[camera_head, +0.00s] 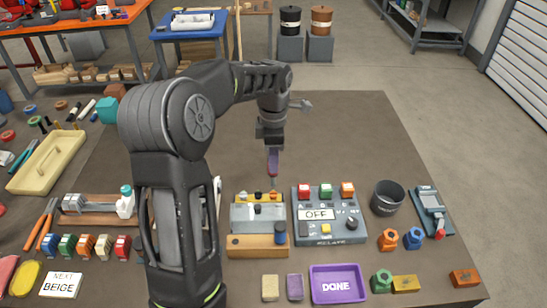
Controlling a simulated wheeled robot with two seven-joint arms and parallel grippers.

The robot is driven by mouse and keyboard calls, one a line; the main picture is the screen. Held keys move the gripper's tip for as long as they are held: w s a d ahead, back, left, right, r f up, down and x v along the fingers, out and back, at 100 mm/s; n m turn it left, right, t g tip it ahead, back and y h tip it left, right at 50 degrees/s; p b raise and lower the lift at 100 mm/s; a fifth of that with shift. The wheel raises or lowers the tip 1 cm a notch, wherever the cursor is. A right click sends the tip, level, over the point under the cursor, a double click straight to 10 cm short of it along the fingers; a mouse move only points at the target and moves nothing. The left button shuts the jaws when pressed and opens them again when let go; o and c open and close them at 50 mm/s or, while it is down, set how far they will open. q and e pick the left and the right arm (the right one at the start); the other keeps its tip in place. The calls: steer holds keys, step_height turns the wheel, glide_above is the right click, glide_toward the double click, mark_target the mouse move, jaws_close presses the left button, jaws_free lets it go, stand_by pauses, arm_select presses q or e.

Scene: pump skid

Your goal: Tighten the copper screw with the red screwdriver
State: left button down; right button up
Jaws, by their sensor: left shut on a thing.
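My left gripper (271,146) is shut on a screwdriver (272,164) with a dark reddish-purple handle. The screwdriver hangs upright, its lower end over the back right part of the yellow and grey block assembly (243,214). A small copper-orange spot (274,190), perhaps the copper screw, is right below the tool. I cannot tell whether the tip touches it. My right gripper is not in view.
Right of the block stand a grey control box (330,226) with an "OFF" label and a dark cup (388,198). A purple "DONE" tray (338,285) lies in front. My arm hides part of the left side. The table behind the block is clear.

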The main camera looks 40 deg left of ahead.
arm_select(q)
steer(key=shift+f+b, duration=0.7)
steer(key=shift+f, duration=0.55)
steer(key=shift+f+b, duration=0.4)
steer(key=shift+f, duration=0.4)
stand_by(1.1)
steer(key=shift+m, duration=2)
